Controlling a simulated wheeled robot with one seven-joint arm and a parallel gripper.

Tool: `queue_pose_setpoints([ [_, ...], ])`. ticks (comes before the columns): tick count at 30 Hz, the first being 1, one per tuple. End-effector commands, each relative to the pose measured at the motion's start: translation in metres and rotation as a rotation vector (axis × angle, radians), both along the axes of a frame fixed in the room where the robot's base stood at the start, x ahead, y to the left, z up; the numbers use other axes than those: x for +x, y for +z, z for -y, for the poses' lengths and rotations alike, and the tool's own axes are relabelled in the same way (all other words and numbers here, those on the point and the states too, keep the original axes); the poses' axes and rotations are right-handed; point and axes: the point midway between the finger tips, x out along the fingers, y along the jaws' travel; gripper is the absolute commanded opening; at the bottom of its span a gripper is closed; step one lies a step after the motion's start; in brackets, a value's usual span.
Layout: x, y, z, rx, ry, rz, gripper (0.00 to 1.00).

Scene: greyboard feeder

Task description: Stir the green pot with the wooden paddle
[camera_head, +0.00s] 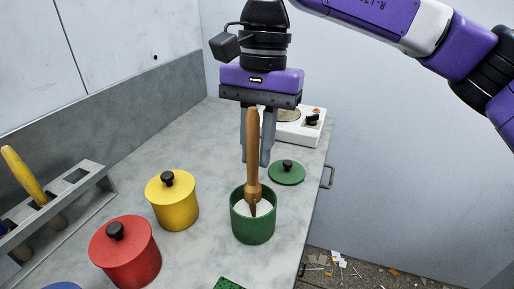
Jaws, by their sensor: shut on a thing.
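The green pot (253,224) stands without its lid on the grey counter, with pale contents showing inside. The wooden paddle (253,160) is upright, its lower end inside the pot's mouth; how deep it reaches is hard to tell. My gripper (257,163) points down above the pot, shut on the paddle's handle between its grey fingers. The green lid (287,175) with a black knob lies on the counter behind and right of the pot.
A lidded yellow pot (172,204) and a lidded red pot (126,254) stand to the left. A grey rack (83,190) holds a yellow-handled tool (24,176). A white hotplate (301,129) sits behind. The counter's right edge drops to a littered floor.

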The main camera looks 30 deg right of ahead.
Motion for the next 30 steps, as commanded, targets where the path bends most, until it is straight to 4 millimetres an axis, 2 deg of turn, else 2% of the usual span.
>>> queue_pose_setpoints([
  [1, 0.000, 0.006, 0.000, 0.000, 0.000, 0.000, 0.00],
  [30, 0.000, 0.068, 0.000, 0.000, 0.000, 0.000, 0.00],
])
